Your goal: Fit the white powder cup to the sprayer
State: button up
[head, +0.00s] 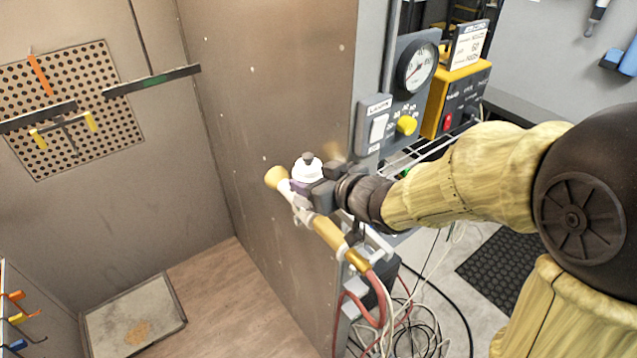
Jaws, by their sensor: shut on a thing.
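The white powder cup (305,172) with a dark knob on top is upright in the middle of the head view. My gripper (319,183) reaches in from the right and is shut on the cup. The sprayer (331,240) has a tan handle, a grey-purple body and a pale round nozzle that points up and left. The cup is right at the sprayer's body, just behind the nozzle. My gripper hides part of the cup's lower side, so I cannot tell whether the cup is seated or only close above the body.
A metal booth wall (275,95) stands right behind the sprayer. A grey control panel (374,127) with a gauge and a yellow knob is close above my wrist. A yellow box (460,98) is farther right. Red and white hoses (385,310) hang below the handle.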

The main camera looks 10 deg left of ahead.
jog(key=shift+w+a+f, duration=0.25)
jog(key=shift+w+a, duration=0.3)
jog(key=shift+w, duration=0.2)
jog(key=shift+f+b, duration=1.3)
jog(key=shift+b, duration=0.05)
jog(key=shift+s, duration=0.15)
jog(key=shift+d+f, duration=0.15)
jog(key=shift+f+b, duration=0.1)
jog(key=shift+b, duration=0.2)
